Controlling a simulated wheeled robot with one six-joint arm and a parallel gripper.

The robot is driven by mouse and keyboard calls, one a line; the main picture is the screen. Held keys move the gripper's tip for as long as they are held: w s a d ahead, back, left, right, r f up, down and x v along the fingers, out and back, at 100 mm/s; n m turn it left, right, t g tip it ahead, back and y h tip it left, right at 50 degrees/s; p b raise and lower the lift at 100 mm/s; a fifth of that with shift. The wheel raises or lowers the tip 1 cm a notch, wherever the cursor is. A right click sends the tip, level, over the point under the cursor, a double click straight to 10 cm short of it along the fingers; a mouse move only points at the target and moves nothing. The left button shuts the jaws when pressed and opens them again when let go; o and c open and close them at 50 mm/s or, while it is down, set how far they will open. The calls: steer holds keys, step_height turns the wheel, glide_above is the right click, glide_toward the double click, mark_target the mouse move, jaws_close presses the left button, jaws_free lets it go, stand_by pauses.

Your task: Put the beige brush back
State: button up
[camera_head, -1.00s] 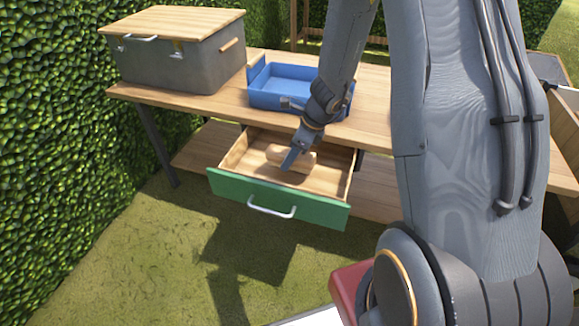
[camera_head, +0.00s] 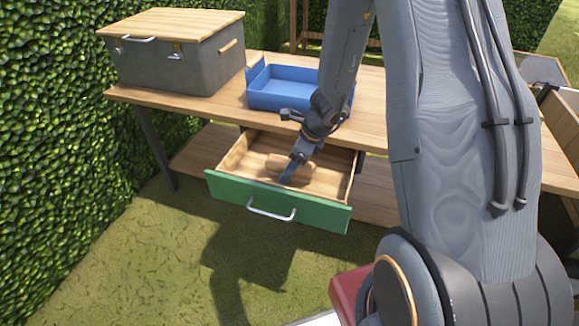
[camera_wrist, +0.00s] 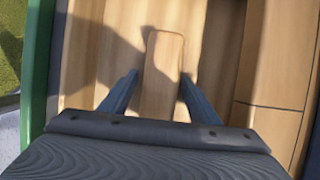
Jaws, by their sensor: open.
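The beige brush (camera_head: 274,161) lies in the open drawer and looks like a plain wooden block. In the wrist view the brush (camera_wrist: 163,72) stretches away between my two blue fingers. My gripper (camera_head: 290,176) reaches down into the drawer at the brush. In the wrist view my gripper (camera_wrist: 155,88) is open, with one finger on each side of the brush and small gaps beside it. The drawer (camera_head: 328,186) is pulled out, with a green front and a pale handle. My fingers partly hide the brush in the head view.
A blue tray (camera_head: 285,102) stands on the wooden table (camera_head: 200,108) above the drawer. A grey box with a wooden lid (camera_head: 195,68) stands at the table's left. A hedge (camera_head: 60,150) closes off the left side. Grass lies open in front of the drawer.

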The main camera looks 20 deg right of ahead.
steer(key=p+v, duration=0.2)
steer(key=v, duration=0.4)
steer(key=p+v, duration=0.2)
steer(key=v, duration=0.4)
steer(key=shift+a+r, duration=0.2)
steer(key=s+a+r+n+g, duration=0.2)
steer(key=s+a+r+n, duration=0.75)
steer(key=n, duration=0.35)
steer(key=s+r+n+h, duration=0.1)
steer(key=s+r+n, duration=0.2)
steer(key=s+n, duration=0.3)
steer(key=s+a+r+n+h, duration=0.1)
steer(key=s+r+n+h, duration=0.1)
steer(key=s+r+n, duration=0.2)
steer(key=s+n, duration=0.2)
steer(key=n, duration=0.2)
steer(key=shift+s+g, duration=0.3)
steer(key=shift+g, duration=0.1)
steer(key=shift+a, duration=0.1)
